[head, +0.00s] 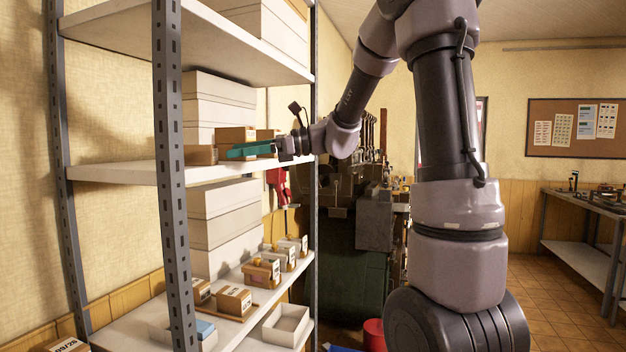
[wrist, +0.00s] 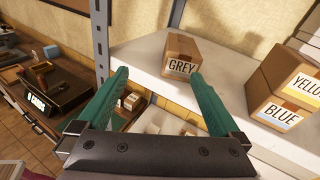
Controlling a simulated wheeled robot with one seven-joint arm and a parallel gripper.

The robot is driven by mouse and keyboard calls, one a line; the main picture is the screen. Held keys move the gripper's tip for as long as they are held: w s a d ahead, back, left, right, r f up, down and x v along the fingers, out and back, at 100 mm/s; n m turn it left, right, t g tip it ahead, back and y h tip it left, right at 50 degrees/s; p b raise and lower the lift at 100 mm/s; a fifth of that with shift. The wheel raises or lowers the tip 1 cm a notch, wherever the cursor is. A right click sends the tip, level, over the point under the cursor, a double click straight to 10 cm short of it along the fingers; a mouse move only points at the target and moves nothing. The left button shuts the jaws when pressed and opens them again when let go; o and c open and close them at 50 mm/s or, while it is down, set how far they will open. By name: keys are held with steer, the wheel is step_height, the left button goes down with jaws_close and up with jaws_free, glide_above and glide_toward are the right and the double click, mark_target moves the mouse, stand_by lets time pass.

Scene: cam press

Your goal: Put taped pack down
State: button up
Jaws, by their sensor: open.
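A brown cardboard box labelled GREY (wrist: 180,52) stands on the white shelf (wrist: 150,52) in the wrist view, with a strip of tape over its top. I take it as the taped pack, but cannot be sure. In the head view a small box (head: 203,154) by the front post seems to be the same one. My gripper (wrist: 160,74) is open and empty, its teal fingers spread just short of the box. The right fingertip overlaps the label's edge in the picture. In the head view my gripper (head: 250,149) reaches left over the middle shelf.
Stacked boxes labelled YELLOW and BLUE (wrist: 285,92) stand to the right in the wrist view. A shelf post (head: 170,170) rises close by, and the upper shelf (head: 200,40) hangs above. The lower shelf holds small boxes and an open tray (head: 287,325).

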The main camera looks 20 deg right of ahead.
steer(key=s+d+f+n+g+h, duration=0.15)
steer(key=s+n+h, duration=0.3)
steer(key=s, duration=0.45)
steer(key=s+d+f+n+t+h, duration=0.2)
steer(key=s+d+n+h, duration=0.3)
steer(key=d, duration=0.2)
steer(key=s+d+f+n+t+h, duration=0.3)
steer(key=s+d+n+h, duration=0.1)
steer(key=s+d+n, duration=0.1)
steer(key=shift+s+d+f+n+h, duration=0.35)
steer(key=shift+s+d, duration=0.35)
steer(key=shift+d, duration=0.45)
